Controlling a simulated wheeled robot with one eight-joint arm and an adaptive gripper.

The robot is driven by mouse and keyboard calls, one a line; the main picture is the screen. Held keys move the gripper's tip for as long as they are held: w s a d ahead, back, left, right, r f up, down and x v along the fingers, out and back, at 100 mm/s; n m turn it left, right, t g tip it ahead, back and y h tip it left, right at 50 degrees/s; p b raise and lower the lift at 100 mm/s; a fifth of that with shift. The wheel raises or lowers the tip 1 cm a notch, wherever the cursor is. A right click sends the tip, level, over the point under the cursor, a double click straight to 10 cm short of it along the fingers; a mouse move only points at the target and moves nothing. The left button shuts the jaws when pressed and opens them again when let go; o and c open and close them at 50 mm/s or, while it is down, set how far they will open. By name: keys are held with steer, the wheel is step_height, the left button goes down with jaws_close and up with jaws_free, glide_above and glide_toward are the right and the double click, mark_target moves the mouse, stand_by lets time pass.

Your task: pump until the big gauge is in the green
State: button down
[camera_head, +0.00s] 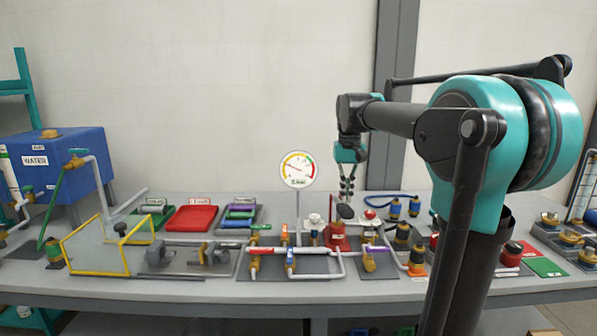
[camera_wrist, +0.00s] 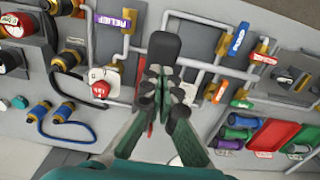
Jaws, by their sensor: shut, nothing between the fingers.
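The big gauge (camera_head: 297,169) stands upright on a thin post at the back of the bench. Its white face has a coloured arc, with green visible on the right side; its dark needle appears to point to the left, away from that green, but the exact reading is too small to tell. A red pump (camera_head: 338,237) with a black handle grip (camera_head: 345,211) stands below and right of the gauge. My gripper (camera_head: 347,193) is just above the grip, pointing down. In the wrist view the black grip (camera_wrist: 164,50) lies just beyond my shut, empty fingertips (camera_wrist: 163,76); contact cannot be told.
Pipes with a blue valve (camera_head: 290,260), a purple RELIEF valve (camera_wrist: 115,22) and a red valve knob (camera_wrist: 101,89) crowd around the pump. A yellow-framed clear guard (camera_head: 95,245) and a blue water tank (camera_head: 60,165) are at left. Open space lies above the bench.

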steer(key=shift+f, duration=4.6)
steer(key=shift+r, duration=4.65)
